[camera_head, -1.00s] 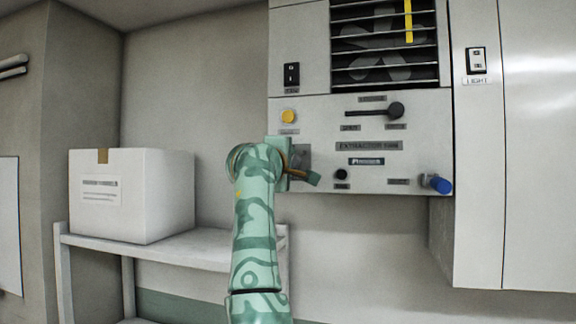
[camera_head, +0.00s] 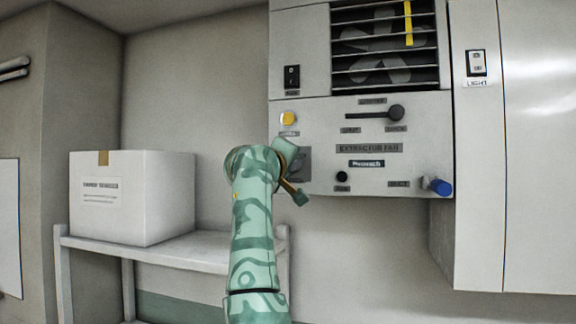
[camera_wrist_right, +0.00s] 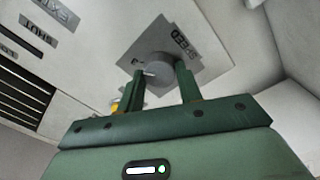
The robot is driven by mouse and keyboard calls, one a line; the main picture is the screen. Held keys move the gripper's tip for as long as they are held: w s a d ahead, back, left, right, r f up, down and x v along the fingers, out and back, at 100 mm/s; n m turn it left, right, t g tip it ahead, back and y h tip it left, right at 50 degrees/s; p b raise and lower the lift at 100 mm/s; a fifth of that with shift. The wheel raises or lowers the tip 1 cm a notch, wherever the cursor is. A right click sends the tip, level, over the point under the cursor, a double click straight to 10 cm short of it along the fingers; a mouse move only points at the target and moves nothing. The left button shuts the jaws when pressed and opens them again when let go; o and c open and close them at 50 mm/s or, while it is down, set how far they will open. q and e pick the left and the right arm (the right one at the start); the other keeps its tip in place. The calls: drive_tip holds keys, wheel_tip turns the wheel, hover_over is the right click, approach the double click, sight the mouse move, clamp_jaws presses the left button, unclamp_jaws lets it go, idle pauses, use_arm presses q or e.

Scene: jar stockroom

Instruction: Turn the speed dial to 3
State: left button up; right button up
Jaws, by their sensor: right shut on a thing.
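The speed dial (camera_wrist_right: 158,67) is a round grey knob on a grey square plate (camera_wrist_right: 207,62) with a SPEED label, seen in the right wrist view. My left gripper is not in view.
The extractor fan panel (camera_head: 425,130) also carries a yellow button (camera_head: 289,118), a dark lever with a round knob (camera_head: 396,112), a small black knob (camera_head: 342,177) and a blue knob (camera_head: 440,187). A white box (camera_head: 130,200) stands on a shelf (camera_head: 185,253) at the left.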

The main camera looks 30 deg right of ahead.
drive_tip(key=shift+w+f, duration=0.1)
drive_tip(key=shift+f, duration=0.1)
drive_tip(key=o, duration=0.9)
drive_tip(key=shift+o, duration=0.5)
drive_tip(key=shift+r, duration=0.1)
drive_tip(key=r+b+v, duration=0.1)
drive_tip(key=b+v, duration=0.5)
drive_tip(key=v, duration=1)
drive_tip(key=shift+s+a+f, duration=0.15)
drive_tip(key=shift+s+f, duration=0.1)
drive_tip(key=shift+f, duration=0.15)
